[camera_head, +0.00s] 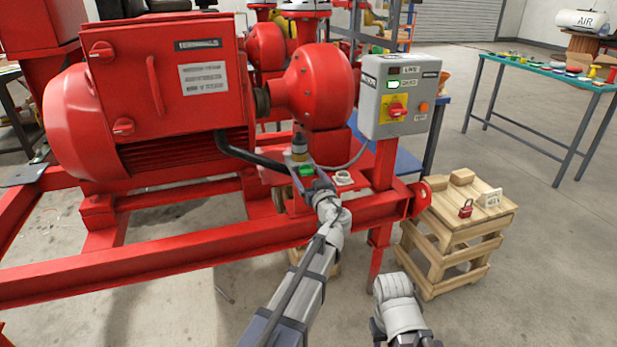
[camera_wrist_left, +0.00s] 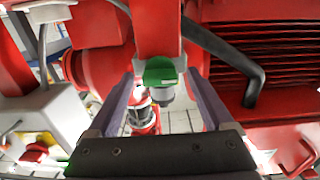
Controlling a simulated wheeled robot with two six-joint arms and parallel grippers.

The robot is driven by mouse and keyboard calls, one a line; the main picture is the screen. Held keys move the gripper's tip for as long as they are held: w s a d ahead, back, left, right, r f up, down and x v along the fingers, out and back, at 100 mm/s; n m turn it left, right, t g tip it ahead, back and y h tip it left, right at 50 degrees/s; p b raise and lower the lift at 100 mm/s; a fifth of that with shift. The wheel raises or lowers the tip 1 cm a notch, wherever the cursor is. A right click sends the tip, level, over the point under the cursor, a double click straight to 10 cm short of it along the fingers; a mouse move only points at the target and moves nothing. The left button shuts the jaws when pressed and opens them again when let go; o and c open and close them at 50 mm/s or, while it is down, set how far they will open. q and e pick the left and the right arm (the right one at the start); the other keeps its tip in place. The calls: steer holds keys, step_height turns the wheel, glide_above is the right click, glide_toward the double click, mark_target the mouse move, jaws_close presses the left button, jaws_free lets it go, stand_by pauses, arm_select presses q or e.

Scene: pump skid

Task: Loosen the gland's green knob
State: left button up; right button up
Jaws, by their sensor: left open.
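The gland's green knob (camera_head: 306,171) sits low at the front of the red pump, below a grey fitting (camera_head: 299,147). In the left wrist view the green knob (camera_wrist_left: 160,71) is in the middle, near the tips of my two fingers. My left gripper (camera_head: 304,165) is open, with one finger on each side of the knob. In the wrist view, gaps show between the knob and both fingers. The knob's underside is hidden. Of my right arm, only grey links show at the bottom of the head view; its gripper is out of view.
A grey control box (camera_head: 400,97) with a red and yellow switch stands right of the pump. The red skid rail (camera_head: 200,249) runs below the knob. A black hose (camera_head: 250,155) passes close by at left. A wooden crate (camera_head: 453,222) holds a red padlock (camera_head: 466,208).

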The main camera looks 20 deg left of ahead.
arm_select(q)
steer(key=v, duration=0.7)
steer(key=shift+s+d, duration=0.25)
steer(key=shift+s, duration=0.1)
steer(key=s+f+m+g+h, duration=0.25)
steer(key=s+f+g, duration=0.55)
steer(key=s+f, duration=0.5)
steer(key=s+d+f+m+g+h, duration=0.35)
steer(key=s+d, duration=0.25)
steer(key=s, duration=0.2)
steer(key=s+d+f+m+g+h, duration=0.35)
steer(key=s+d+f+m, duration=0.2)
steer(key=s, duration=0.25)
step_height(320, 180, up, 33)
steer(key=p, duration=3.2)
steer(key=shift+w+d+n+y+p, duration=0.15)
steer(key=shift+d+n+y+p, duration=0.05)
steer(key=shift+n+y+p, duration=0.2)
